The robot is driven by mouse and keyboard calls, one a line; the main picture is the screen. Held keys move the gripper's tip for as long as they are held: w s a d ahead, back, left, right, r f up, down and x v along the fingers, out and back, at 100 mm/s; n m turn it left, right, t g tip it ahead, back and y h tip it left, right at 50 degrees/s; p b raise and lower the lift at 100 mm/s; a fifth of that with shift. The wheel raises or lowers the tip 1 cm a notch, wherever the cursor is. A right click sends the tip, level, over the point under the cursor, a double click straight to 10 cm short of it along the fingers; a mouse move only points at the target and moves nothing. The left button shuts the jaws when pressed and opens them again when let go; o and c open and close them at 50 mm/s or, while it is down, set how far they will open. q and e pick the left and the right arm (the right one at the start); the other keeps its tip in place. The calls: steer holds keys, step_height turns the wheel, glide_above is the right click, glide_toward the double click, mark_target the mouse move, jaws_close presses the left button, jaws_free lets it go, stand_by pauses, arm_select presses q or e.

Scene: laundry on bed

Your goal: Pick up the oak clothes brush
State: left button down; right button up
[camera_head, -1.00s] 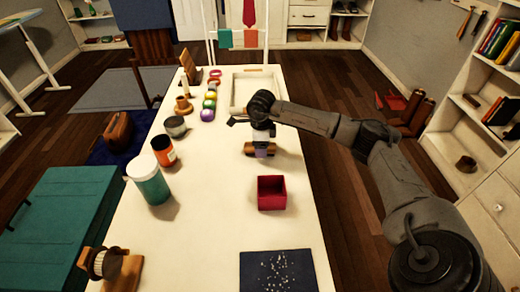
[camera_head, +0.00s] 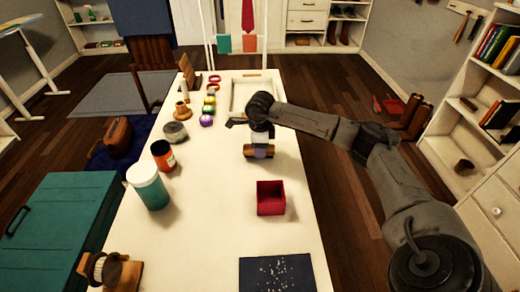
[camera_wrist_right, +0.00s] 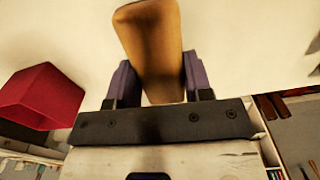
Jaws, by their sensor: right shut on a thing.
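The oak clothes brush (camera_head: 249,151) is a short brown wooden piece over the white table (camera_head: 220,235), beyond the red box. My right gripper (camera_head: 260,151) points down and is shut on it, with fingers on both sides. In the right wrist view the brush (camera_wrist_right: 150,45) sits between the two purple finger pads, its long body running away from the gripper. I cannot tell whether it touches the tabletop. My left gripper is not in view.
An open red box (camera_head: 271,198) stands nearer on the table, and it also shows in the right wrist view (camera_wrist_right: 40,97). A speckled dark mat (camera_head: 277,273) lies at the front. Jars, including a teal one (camera_head: 148,186), line the left side. The table's middle is clear.

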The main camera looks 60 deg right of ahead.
steer(key=r, duration=0.1)
steer(key=r+p, duration=0.1)
steer(key=r, duration=0.1)
steer(key=shift+s+d+r, duration=0.1)
steer(key=shift+s, duration=0.1)
steer(key=s+d+r, duration=0.1)
steer(key=s+r, duration=0.2)
steer(key=s, duration=0.2)
steer(key=s+r+p, duration=0.1)
steer(key=s+r, duration=0.2)
steer(key=s, duration=0.3)
steer(key=shift+d, duration=0.4)
steer(key=shift+r, duration=0.1)
